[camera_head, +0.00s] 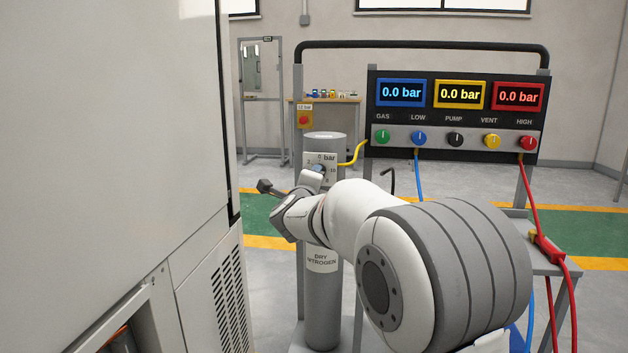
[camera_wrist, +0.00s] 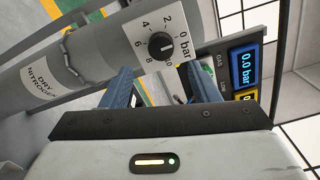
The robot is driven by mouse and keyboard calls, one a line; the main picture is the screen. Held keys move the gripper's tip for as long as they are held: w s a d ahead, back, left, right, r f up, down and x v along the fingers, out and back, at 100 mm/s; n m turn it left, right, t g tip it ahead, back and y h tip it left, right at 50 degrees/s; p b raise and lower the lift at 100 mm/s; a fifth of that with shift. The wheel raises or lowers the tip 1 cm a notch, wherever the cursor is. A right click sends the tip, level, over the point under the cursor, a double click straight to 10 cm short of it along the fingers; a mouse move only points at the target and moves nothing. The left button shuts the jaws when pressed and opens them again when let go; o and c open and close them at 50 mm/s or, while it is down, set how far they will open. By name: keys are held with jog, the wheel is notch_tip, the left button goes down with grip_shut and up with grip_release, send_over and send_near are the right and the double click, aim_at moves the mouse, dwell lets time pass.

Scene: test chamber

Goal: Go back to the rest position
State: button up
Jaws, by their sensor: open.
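My gripper (camera_head: 268,188) is at the end of my arm in front of the grey dry nitrogen cylinder (camera_head: 322,320) in the head view. In the wrist view its two blue-grey fingers (camera_wrist: 158,75) are apart with nothing between them. The cylinder (camera_wrist: 95,48) lies slanted across the upper left there. Its white dial plate (camera_wrist: 135,42) with a black knob (camera_wrist: 160,46) is just beyond the fingertips. The knob's pointer appears to be near 0 bar. In the head view my arm hides part of the cylinder.
A gauge panel (camera_head: 455,165) on a frame stands right of the cylinder, with three displays at 0.0 bar. Blue (camera_head: 418,185) and red (camera_head: 530,200) hoses hang from it. A large grey cabinet (camera_head: 110,130) fills the left side. Floor shows behind.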

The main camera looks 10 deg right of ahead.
jog(key=shift+r, duration=0.1)
jog(key=s+a+r+n+g+y+p, duration=0.35)
jog(key=s+r+n+y+p, duration=0.35)
jog(key=s+r+n+p, duration=0.8)
jog(key=s+d+n+g+p, duration=0.2)
jog(key=s+n+g+p, duration=0.1)
jog(key=s+p, duration=0.5)
jog(key=s+d+n+g+h+p, duration=0.1)
jog(key=s+d+n+g+p, duration=0.1)
jog(key=s+p, duration=0.5)
jog(key=s+d+r+n+g+p, duration=0.1)
jog(key=s+d+n+g+p, duration=0.2)
jog(key=s, duration=0.9)
jog(key=n+g+p, duration=0.1)
jog(key=g+p, duration=0.2)
jog(key=p, duration=0.2)
jog(key=shift+n+p, duration=0.3)
jog(key=shift+n, duration=0.1)
jog(key=shift+s+r, duration=0.1)
